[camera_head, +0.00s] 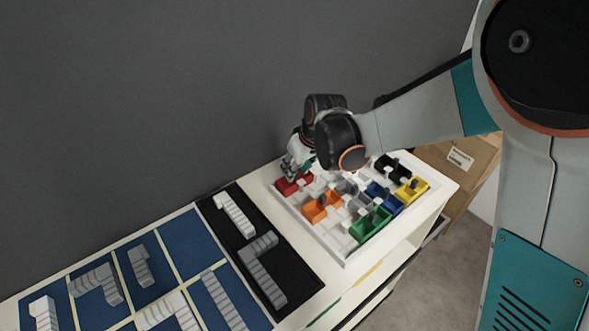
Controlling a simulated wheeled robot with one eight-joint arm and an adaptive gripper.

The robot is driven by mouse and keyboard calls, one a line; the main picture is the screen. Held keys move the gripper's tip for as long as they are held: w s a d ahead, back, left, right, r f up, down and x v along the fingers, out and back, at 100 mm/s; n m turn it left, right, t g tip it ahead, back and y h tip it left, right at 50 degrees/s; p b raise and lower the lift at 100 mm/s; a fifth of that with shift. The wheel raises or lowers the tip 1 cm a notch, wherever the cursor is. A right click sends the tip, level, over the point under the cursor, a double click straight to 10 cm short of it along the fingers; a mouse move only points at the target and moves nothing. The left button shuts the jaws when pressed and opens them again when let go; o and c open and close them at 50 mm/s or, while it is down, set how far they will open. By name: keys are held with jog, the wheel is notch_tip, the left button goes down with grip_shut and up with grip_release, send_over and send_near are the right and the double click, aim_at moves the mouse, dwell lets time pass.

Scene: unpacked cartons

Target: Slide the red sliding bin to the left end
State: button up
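The red sliding bin (288,187) sits in the far left part of the white tray (312,234), close to the tray's left edge. My gripper (296,172) is right above the red bin, pointing down. The gripper and wrist partly hide the bin's back and right side. The fingers are small here, and I cannot tell whether they touch or hold the bin, or how far apart they are.
The tray also holds an orange bin (318,211), a green bin (366,229), a blue bin (391,204), a yellow bin (416,189) and a black bin (399,170). White blocks stand between them. Left are a black mat (244,233) with grey stepped pieces and a blue divided tray. A carton (468,150) stands at the right.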

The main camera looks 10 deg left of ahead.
jog(key=v, duration=0.5)
jog(key=shift+s+d+r, duration=0.1)
jog(key=shift+r, duration=0.25)
